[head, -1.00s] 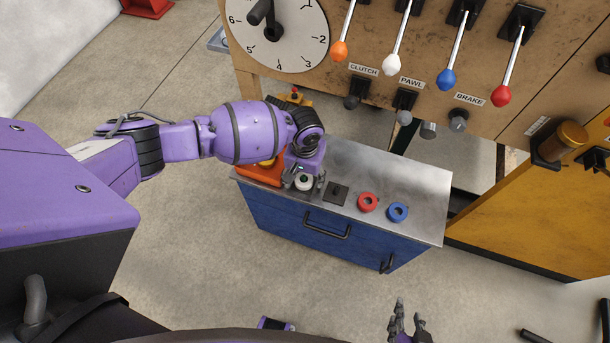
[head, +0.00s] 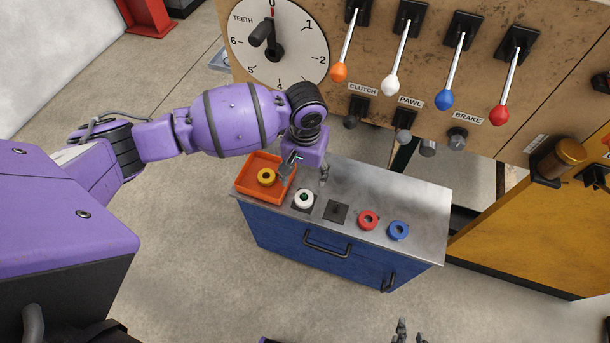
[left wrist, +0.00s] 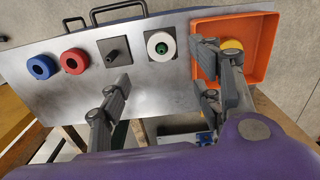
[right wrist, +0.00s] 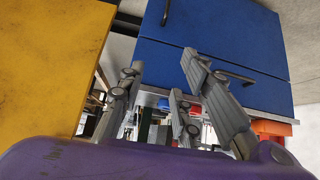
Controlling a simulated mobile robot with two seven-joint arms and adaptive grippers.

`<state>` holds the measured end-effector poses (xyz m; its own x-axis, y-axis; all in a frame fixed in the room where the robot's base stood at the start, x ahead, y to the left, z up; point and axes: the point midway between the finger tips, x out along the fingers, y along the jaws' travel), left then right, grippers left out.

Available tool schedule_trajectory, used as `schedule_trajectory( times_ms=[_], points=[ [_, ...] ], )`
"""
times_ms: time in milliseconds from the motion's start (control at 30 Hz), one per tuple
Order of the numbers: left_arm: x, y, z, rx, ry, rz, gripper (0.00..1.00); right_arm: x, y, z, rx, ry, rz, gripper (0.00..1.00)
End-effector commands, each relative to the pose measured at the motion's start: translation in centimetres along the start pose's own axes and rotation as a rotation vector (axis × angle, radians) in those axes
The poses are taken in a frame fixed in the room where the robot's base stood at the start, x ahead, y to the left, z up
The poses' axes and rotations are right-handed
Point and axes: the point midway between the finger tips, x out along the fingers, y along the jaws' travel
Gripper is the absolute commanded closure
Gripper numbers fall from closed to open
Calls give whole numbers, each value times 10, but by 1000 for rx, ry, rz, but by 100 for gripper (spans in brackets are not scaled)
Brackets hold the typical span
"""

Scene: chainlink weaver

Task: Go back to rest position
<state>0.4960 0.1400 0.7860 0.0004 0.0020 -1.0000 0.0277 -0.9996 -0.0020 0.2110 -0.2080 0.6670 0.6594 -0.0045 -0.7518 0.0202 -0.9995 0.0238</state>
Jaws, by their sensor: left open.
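My left gripper (head: 306,172) is open and empty above the cabinet top, behind the white ring. Its spread fingers also show in the left wrist view (left wrist: 160,85). The white ring (head: 304,199) with a green centre sits on a dark square plate. My right gripper (head: 402,332) only shows its fingertips at the bottom edge of the head view. In the right wrist view its fingers (right wrist: 172,90) are apart with nothing between them, in front of the blue cabinet.
An orange tray (head: 243,184) holds a yellow ring (head: 266,177). A dark plate with a peg (head: 337,211), a red ring (head: 367,220) and a blue ring (head: 398,231) share the metal top (head: 420,204). Behind stands a lever panel (head: 300,85); a yellow cabinet (head: 540,230) is right.

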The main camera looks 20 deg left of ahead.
Motion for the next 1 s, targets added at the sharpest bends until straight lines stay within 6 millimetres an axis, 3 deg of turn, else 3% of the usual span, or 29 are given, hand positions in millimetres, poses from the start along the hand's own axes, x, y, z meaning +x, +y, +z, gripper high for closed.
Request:
schedule_trajectory(
  times_ms=[433,533,833,1000],
  points=[
    [0,1,0,1,2,2,41,0,0,0,1,0,1,69],
    [8,7,7,13,3,27,41,-1,0,-2,2,2,1,69],
    [65,73,75,101,145,316,41,-6,-2,-16,5,16,-4,69],
    [80,86,111,94,312,422,41,-10,-6,-21,7,14,-11,69]
  ],
)
